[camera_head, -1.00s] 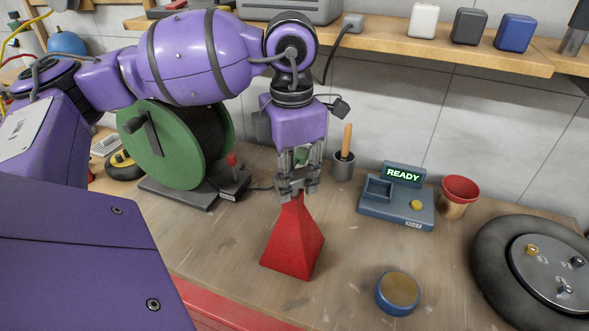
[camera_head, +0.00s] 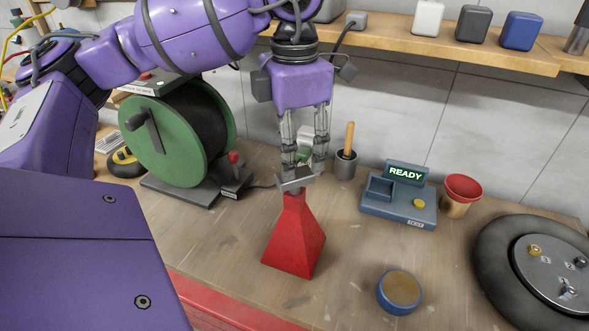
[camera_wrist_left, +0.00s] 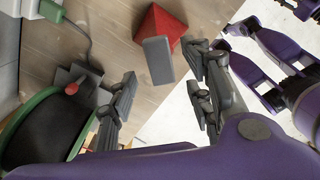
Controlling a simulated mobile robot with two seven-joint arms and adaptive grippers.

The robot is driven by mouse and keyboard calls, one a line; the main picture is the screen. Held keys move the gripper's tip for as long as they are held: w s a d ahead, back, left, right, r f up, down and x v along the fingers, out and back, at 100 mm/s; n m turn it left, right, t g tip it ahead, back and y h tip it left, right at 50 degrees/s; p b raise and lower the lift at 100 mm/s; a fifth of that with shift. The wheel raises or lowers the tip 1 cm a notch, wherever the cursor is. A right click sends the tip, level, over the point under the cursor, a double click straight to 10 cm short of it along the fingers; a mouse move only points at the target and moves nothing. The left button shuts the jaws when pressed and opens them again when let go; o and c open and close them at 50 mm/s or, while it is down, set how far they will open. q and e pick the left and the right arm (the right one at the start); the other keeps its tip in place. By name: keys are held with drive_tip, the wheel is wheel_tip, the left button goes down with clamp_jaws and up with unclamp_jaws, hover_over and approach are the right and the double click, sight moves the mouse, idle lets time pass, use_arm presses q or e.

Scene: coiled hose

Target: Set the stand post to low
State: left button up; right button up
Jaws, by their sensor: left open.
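The stand is a red pyramid-shaped base (camera_head: 295,245) on the bench, with a short grey post head (camera_head: 296,179) at its top, low over the red peak. It also shows in the left wrist view as a red base (camera_wrist_left: 160,27) with a grey flat head (camera_wrist_left: 158,58). My left gripper (camera_head: 304,168) is open just above the head, with its fingers apart and pointing down. In the left wrist view the head lies beyond and between the spread fingertips (camera_wrist_left: 165,85).
A green hose reel (camera_head: 160,145) with a red-knobbed lever (camera_head: 234,166) stands left of the stand. A cup with a wooden handle (camera_head: 346,160), a READY tester (camera_head: 399,195) and a red cup (camera_head: 461,190) stand to the right. A round blue-rimmed tin (camera_head: 399,291) lies in front, and a tyre (camera_head: 490,265) far right.

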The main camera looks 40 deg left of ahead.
use_arm(q)
wheel_tip(320, 180, up, 6)
drive_tip(key=shift+f, duration=0.15)
drive_tip(key=shift+f, duration=0.1)
idle(0.5)
